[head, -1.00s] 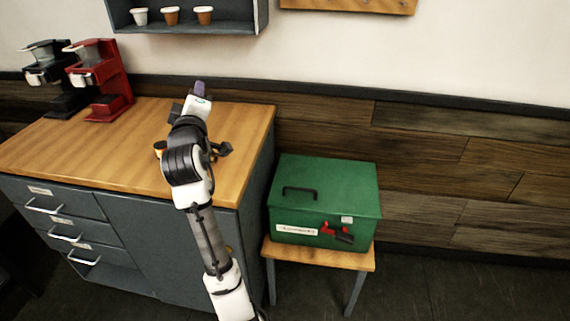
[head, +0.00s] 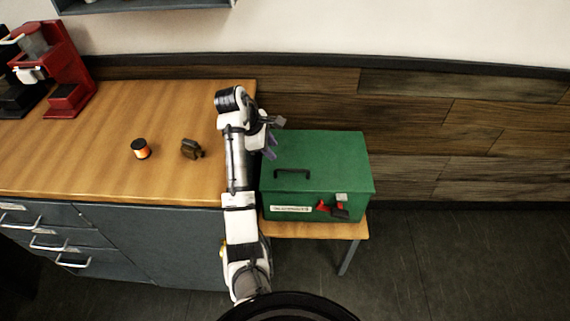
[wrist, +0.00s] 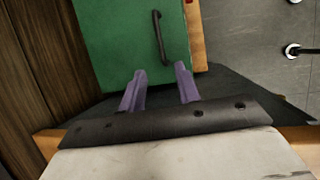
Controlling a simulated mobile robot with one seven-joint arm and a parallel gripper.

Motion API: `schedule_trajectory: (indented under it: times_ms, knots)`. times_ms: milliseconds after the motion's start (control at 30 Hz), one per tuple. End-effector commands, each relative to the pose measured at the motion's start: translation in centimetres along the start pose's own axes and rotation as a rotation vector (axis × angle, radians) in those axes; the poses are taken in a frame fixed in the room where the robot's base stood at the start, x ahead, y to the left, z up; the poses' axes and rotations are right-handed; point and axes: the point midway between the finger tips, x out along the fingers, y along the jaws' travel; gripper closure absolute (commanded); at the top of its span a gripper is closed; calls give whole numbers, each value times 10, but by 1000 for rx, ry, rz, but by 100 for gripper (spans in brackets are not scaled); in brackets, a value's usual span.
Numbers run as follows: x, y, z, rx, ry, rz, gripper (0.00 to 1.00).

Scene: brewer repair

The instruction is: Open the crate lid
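The green crate (head: 330,165) stands on a small wooden stool (head: 310,229), its lid shut. A dark bar handle (head: 292,172) lies on the left part of the lid. A red and black latch (head: 333,210) is on the crate's front. My gripper (head: 270,147) is above the gap between the counter and the crate's left side. In the wrist view my gripper (wrist: 160,82) has its two purple fingers apart with nothing between them. The handle (wrist: 160,36) and the crate lid (wrist: 115,35) are beyond the fingertips there.
A wooden counter (head: 100,150) is left of the crate. An orange and black spool-like item (head: 140,149) and a small dark object (head: 192,149) lie on it. A red coffee machine (head: 58,70) stands at the back left. The plank wall (head: 420,120) is close behind the crate; floor to the right is clear.

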Motion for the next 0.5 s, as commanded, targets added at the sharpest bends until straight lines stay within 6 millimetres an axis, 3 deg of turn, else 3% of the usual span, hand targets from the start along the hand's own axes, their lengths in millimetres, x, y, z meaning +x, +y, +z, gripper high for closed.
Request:
schedule_trajectory:
  times_ms: [500]
  knots:
    - [40,-1,1,1,-1,-4,67]
